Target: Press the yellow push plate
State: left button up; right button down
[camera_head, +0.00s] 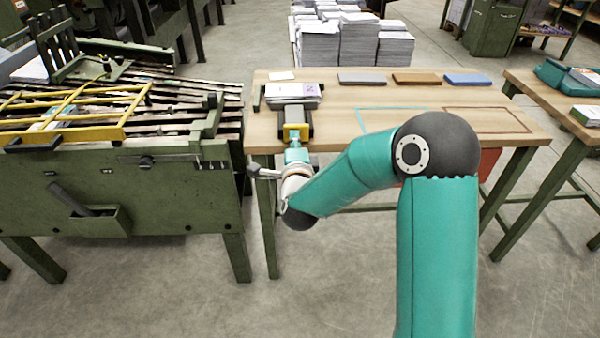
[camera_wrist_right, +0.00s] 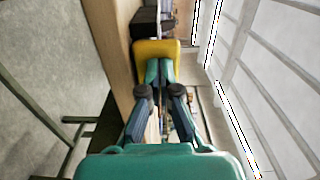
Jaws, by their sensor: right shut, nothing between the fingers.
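The yellow push plate (camera_head: 304,130) is at the front edge of the wooden table, on the near end of a dark grey device (camera_head: 308,116). In the right wrist view, the plate (camera_wrist_right: 172,50) stands at the front of the grey device. My right gripper (camera_head: 294,136) is shut and empty in front of the plate. In the right wrist view, its teal fingertips (camera_wrist_right: 159,64) are together and overlap the plate's face. They are at or very close to it; I cannot tell whether they press it. My left gripper is not in view.
A paper stack (camera_head: 292,91) lies behind the device on the wooden table (camera_head: 345,122). Grey, brown and blue flat blocks (camera_head: 416,79) lie along the table's back. A green machine (camera_head: 180,190) stands close on the left. The table's middle is mostly clear.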

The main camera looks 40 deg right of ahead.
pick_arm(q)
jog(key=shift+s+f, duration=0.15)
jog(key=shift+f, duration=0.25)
pick_arm(e)
jog(key=v, duration=1.1)
jog(key=shift+s, duration=0.2)
jog(key=shift+a+f, duration=0.1)
jog(key=shift+a, duration=0.05)
